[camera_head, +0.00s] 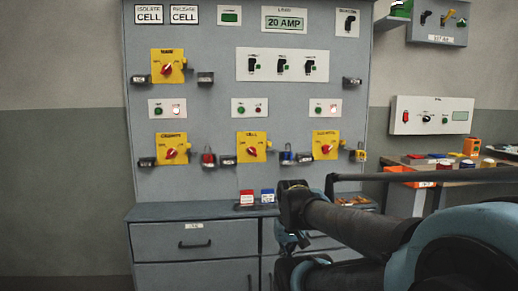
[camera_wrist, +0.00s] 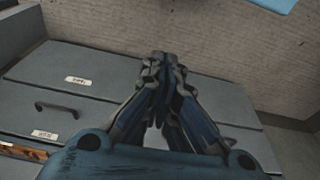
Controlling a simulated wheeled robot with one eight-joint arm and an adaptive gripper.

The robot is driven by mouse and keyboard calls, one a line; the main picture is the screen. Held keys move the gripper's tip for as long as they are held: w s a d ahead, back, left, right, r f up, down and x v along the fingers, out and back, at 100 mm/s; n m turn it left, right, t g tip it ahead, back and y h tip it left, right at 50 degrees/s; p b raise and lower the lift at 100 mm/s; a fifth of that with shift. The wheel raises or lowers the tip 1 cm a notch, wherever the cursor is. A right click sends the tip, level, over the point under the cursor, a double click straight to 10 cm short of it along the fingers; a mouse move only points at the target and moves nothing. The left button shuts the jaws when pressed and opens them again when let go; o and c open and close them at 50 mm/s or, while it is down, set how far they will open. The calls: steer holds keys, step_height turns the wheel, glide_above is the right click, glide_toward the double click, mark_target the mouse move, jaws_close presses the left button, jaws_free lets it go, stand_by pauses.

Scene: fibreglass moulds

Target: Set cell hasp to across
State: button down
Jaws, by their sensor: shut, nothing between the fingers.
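The yellow plate of the middle lower switch (camera_head: 251,146), whose small label seems to read CELL, is on the grey board and carries a red rotary knob (camera_head: 253,151). A small dark fitting (camera_head: 228,160) sits at its lower left, perhaps the cell hasp; its position is too small to tell. A blue padlock (camera_head: 286,155) hangs at the plate's right. My gripper (camera_wrist: 158,62) is shut and empty, its fingertips together in the wrist view. In the head view it is low, below the board and in front of the drawers (camera_head: 290,240), partly hidden by my arm.
Other yellow switch plates (camera_head: 167,65) (camera_head: 325,145) have similar dark fittings nearby. A red padlock (camera_head: 208,158) and a yellow padlock (camera_head: 360,154) hang on the board. A bench with a rail (camera_head: 450,175) is at the right.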

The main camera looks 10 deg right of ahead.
steer(key=w+d+r+n+t+h, duration=0.2)
steer(key=w+d+r+h, duration=0.15)
steer(key=w+r, duration=0.65)
steer(key=w+d+r+n+t+h, duration=0.1)
steer(key=w+d+r+n+h, duration=0.3)
steer(key=w, duration=1)
steer(key=w+a+r+n+t+h, duration=0.1)
steer(key=w+a+r, duration=0.3)
steer(key=w, duration=0.4)
steer(key=w+a+r+n+t+h, duration=0.1)
steer(key=w+a+r+t, duration=0.3)
steer(key=w, duration=0.5)
steer(key=w+a+r+t+h, duration=0.2)
steer(key=w+a+r+h, duration=0.1)
steer(key=w+a, duration=0.4)
steer(key=shift+w+a+r+n+t, duration=0.15)
steer(key=shift+w+r+n+t, duration=0.25)
steer(key=shift+w, duration=0.35)
steer(key=x, duration=1)
